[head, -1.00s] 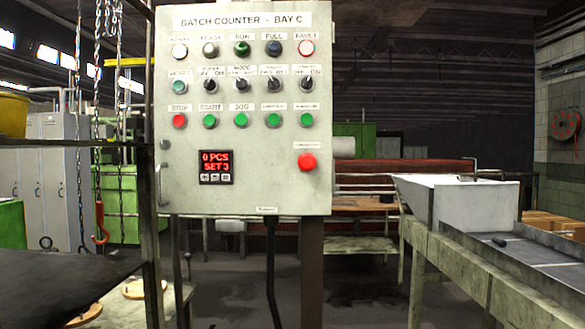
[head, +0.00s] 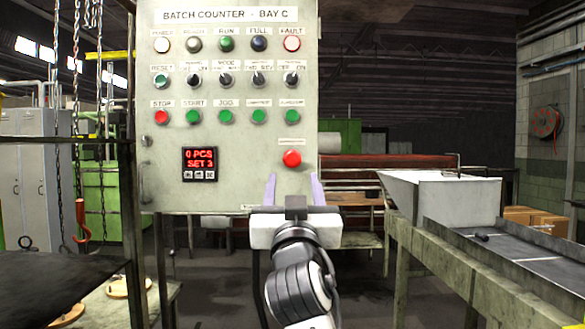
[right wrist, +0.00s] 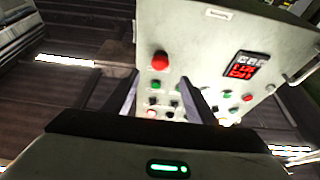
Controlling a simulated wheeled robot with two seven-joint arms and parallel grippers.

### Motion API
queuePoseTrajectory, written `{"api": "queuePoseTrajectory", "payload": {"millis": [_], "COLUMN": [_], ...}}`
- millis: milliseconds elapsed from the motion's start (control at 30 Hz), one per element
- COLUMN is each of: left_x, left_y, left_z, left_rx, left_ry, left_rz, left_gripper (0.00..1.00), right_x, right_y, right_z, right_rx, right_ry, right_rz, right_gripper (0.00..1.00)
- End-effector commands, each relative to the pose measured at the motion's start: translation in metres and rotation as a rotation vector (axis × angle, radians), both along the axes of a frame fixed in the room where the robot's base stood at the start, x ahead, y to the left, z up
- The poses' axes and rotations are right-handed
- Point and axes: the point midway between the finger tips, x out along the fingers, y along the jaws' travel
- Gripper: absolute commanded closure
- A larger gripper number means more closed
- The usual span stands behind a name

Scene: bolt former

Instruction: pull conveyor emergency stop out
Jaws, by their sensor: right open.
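The emergency stop (head: 291,159) is a large red mushroom button at the lower right of the grey control panel (head: 230,190). A small label sits above it. My right gripper (head: 295,178) is open and empty, its two fingers pointing up toward the panel just below the button. In the right wrist view the red button (right wrist: 160,61) shows beyond the fingertips, between and above them, apart from both. The open right gripper (right wrist: 158,85) also shows there. My left gripper is not in view.
The panel carries lamps, selector switches (head: 226,79), a red STOP button (head: 161,117), green buttons and a red counter display (head: 199,164). A conveyor (head: 500,250) with a white hopper (head: 440,195) stands at the right. A dark table (head: 60,275) and hanging chains are at the left.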

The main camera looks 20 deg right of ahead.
Motion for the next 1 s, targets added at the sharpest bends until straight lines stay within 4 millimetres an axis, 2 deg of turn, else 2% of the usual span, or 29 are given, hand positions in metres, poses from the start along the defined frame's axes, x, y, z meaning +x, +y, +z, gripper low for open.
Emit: {"api": "queuePoseTrajectory", "payload": {"millis": [300,500,900,1000], "left_x": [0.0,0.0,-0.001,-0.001], "left_y": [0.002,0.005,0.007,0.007], "left_z": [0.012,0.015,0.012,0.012], "left_rx": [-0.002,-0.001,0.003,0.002], "left_ry": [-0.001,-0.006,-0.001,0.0], "left_rz": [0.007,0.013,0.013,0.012], "left_gripper": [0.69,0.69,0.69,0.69], "right_x": [0.052,0.074,0.081,0.081], "right_y": [-0.016,-0.022,-0.024,-0.024], "right_z": [0.024,0.032,0.034,0.034], "right_rx": [-0.002,-0.001,0.0,0.0], "right_ry": [0.003,0.003,0.002,0.002], "right_rz": [-0.001,-0.001,0.001,0.001], "right_gripper": [0.49,0.49,0.49,0.64]}}
